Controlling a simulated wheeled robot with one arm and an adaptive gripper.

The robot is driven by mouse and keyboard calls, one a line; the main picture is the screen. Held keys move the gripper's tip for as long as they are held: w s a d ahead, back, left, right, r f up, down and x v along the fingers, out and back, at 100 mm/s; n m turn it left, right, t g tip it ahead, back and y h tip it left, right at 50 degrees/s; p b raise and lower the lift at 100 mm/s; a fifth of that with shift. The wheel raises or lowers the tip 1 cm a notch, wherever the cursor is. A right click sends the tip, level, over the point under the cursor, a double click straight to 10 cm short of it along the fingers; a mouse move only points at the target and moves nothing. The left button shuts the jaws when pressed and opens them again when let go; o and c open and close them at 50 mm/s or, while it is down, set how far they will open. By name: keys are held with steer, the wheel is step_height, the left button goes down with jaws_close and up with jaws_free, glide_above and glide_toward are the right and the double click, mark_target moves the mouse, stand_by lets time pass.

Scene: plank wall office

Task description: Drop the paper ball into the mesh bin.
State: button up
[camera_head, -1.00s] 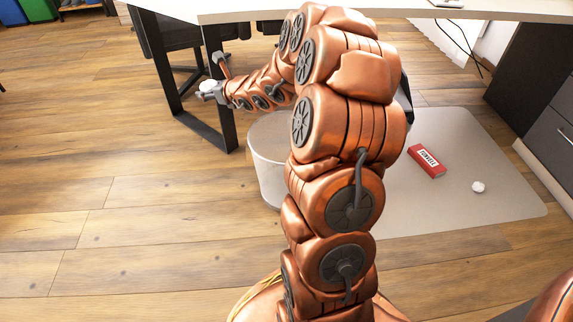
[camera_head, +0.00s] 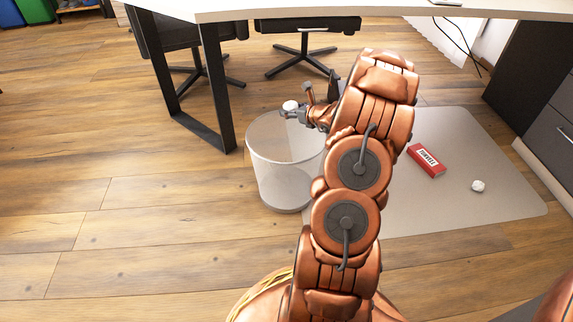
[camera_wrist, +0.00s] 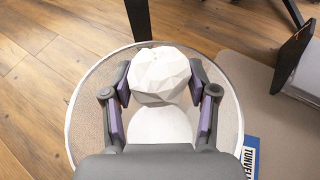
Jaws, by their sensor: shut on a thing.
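A crumpled white paper ball (camera_head: 290,105) is held between the fingertips of my gripper (camera_head: 291,112), and it fills the space between the fingers in the wrist view (camera_wrist: 160,75). My gripper also shows there (camera_wrist: 160,88), shut on the ball from both sides. The pale mesh bin (camera_head: 284,185) stands upright on the floor. In the wrist view its round rim (camera_wrist: 73,110) surrounds the ball and fingers, with the ball over the opening. A smooth white shape (camera_wrist: 160,125) lies below the ball; I cannot tell what it is.
A second white paper ball (camera_head: 478,186) and a red lettered box (camera_head: 427,160) lie on a grey floor mat (camera_head: 450,205). A desk (camera_head: 380,12) with a black leg frame stands behind, with chairs beneath it. Bare wood floor lies left of the bin.

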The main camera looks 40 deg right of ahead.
steer(key=shift+f+b, duration=1.4)
steer(key=shift+f, duration=1.15)
steer(key=o, duration=0.8)
steer(key=v, duration=1.2)
